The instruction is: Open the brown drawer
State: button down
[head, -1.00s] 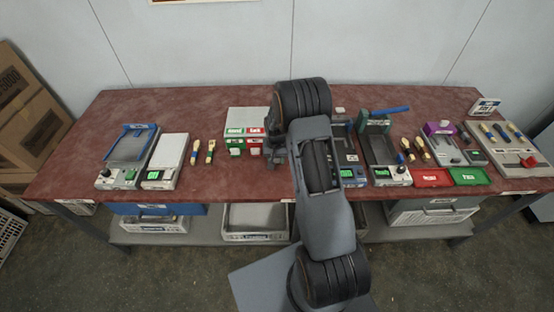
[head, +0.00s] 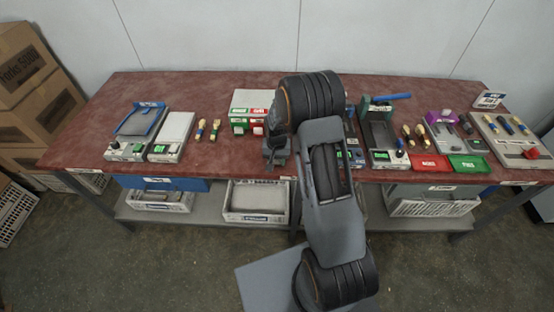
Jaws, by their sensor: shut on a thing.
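My gripper (head: 275,162) hangs pointing down, left of my forearm, and shows over the front part of the red-brown table. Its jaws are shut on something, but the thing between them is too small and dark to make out. I cannot pick out a brown drawer. A blue drawer-like front (head: 172,184) shows under the table at the left, and a grey one (head: 430,191) at the right. My arm covers the middle of the table's front and part of the space beneath it.
The red-brown table (head: 95,140) carries several devices, trays and small tools. A grey-white box (head: 254,99) with green and red fronts stands left of my arm. White crates (head: 256,214) sit on the lower shelf. Cardboard boxes (head: 45,105) stand at the left. The floor in front is clear.

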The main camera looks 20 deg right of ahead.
jog(key=c, duration=0.6)
grip_release()
jog(key=shift+c, duration=0.2)
notch_tip(320, 180, up, 14)
jog(key=b, duration=0.1)
jog(key=shift+f, duration=0.1)
